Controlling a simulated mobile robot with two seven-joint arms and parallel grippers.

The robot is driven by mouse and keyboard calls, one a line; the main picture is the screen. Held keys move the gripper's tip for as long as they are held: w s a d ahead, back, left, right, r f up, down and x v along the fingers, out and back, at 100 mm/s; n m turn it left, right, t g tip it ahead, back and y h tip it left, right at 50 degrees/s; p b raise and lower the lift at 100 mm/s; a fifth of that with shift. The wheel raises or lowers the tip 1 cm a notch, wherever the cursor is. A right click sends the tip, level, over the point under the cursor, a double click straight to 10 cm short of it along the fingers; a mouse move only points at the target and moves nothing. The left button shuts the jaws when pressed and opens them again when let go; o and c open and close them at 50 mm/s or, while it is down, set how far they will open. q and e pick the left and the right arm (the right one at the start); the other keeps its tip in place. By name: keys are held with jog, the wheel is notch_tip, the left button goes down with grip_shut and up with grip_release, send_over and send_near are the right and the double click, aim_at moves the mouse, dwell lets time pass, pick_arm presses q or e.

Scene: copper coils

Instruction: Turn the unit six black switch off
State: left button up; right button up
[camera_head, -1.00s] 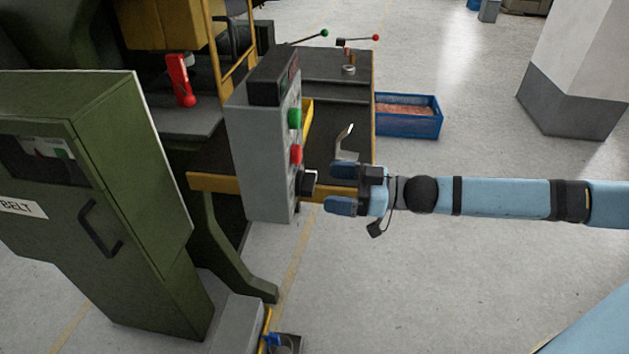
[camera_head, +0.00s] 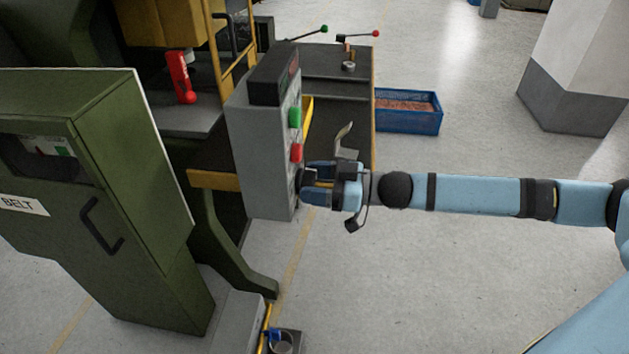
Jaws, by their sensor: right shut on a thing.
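The grey control box (camera_head: 258,160) stands left of centre, with a green button (camera_head: 295,117) and a red button (camera_head: 296,152) on its right-hand face. The black switch (camera_head: 300,181) sits below the red button and is mostly hidden by my fingers. My right gripper (camera_head: 312,184) comes in from the right and is shut on the black switch. Which way the switch points cannot be told. My left gripper is not in view.
A green cabinet (camera_head: 120,180) labelled BELT stands at the left. A dark machine table (camera_head: 335,100) with levers lies behind the control box. A blue crate (camera_head: 408,121) stands on the floor beyond it. The floor at the lower right is clear apart from my arm.

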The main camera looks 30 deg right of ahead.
jog(key=n, duration=0.3)
jog(key=shift+n, duration=0.4)
jog(key=n, duration=0.4)
jog(key=shift+n, duration=0.3)
jog(key=n, duration=0.4)
jog(key=shift+n, duration=0.3)
jog(key=n+b, duration=0.1)
jog(key=n, duration=0.3)
jog(key=shift+s+n+b, duration=0.1)
jog(key=shift+n+b, duration=0.25)
jog(key=shift+n, duration=0.05)
jog(key=o, duration=0.9)
jog(key=shift+o, duration=0.2)
